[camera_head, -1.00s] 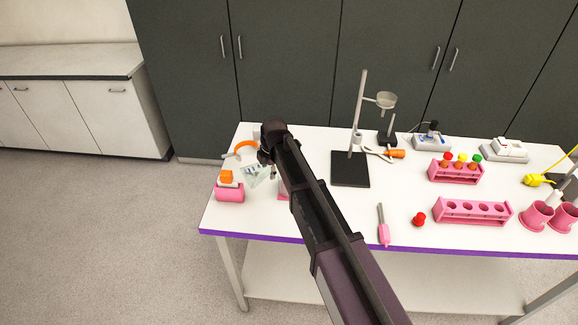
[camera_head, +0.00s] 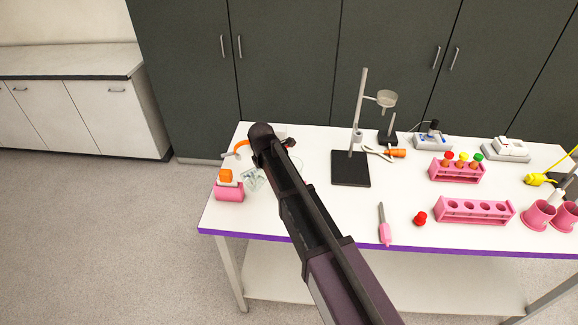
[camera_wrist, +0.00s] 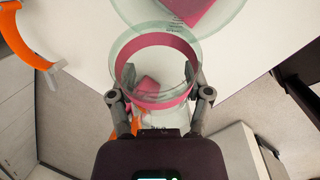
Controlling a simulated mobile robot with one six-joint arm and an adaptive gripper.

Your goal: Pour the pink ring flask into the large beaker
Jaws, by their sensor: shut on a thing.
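My gripper (camera_wrist: 160,88) is shut on a clear glass flask with a wide pink ring (camera_wrist: 158,50), its round mouth facing the wrist camera. In the head view my arm covers most of my gripper, and I cannot make out the flask clearly there. A larger clear glass vessel (camera_wrist: 238,22), likely the large beaker, shows just beyond the flask at the top of the wrist view, with small printed marks. The two overlap in the picture; I cannot tell whether they touch. Clear glass (camera_head: 253,179) also shows left of my arm in the head view.
A pink box with an orange top (camera_head: 229,190) stands at the table's left edge, near an orange curved item (camera_head: 241,146). A stand with a black base (camera_head: 351,168) is right of my arm. Pink racks (camera_head: 474,210) are farther right. The front middle of the table is mostly clear.

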